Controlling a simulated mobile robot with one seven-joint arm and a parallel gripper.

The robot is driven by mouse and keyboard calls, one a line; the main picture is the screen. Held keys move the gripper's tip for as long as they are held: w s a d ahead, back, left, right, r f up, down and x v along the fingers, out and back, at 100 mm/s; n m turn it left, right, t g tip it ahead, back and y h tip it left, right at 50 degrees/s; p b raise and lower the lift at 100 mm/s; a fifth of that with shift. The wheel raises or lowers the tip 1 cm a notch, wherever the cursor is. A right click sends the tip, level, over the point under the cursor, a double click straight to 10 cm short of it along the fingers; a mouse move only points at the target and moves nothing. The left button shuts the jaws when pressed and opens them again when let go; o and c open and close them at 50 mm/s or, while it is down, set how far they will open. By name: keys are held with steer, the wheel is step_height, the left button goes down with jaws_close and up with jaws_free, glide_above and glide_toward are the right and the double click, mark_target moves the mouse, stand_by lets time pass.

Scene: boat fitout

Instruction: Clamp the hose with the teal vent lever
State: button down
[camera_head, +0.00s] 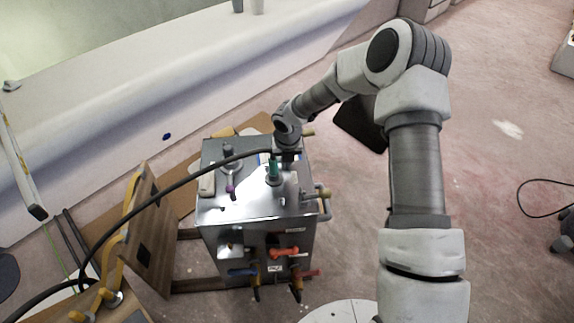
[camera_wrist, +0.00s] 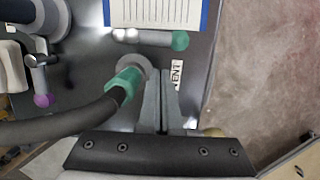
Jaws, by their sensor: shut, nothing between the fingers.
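The teal vent lever (camera_wrist: 180,40) shows in the wrist view as a silver bar with a teal knob, lying near a VENT label (camera_wrist: 178,75). The black hose (camera_wrist: 60,127) ends in a teal collar (camera_wrist: 126,83) at a round fitting beside the label. The hose (camera_head: 180,180) arches in from the left in the head view, with its teal collar (camera_head: 273,168) over the box top. My gripper (camera_wrist: 161,78) is shut and empty, its fingers just right of the collar and below the lever. In the head view my gripper (camera_head: 287,162) is over the box; the lever cannot be made out there.
The metal box (camera_head: 225,212) has a second fitting with a purple-knobbed lever (camera_head: 230,188) on top. Orange (camera_head: 285,252), blue (camera_head: 242,271) and red (camera_head: 310,273) levers are on its front. A wooden panel (camera_head: 148,235) stands left. Floor to the right is mostly clear.

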steer(key=shift+w+a+f, duration=0.1)
steer(key=shift+w+f, duration=0.1)
steer(key=shift+w, duration=0.9)
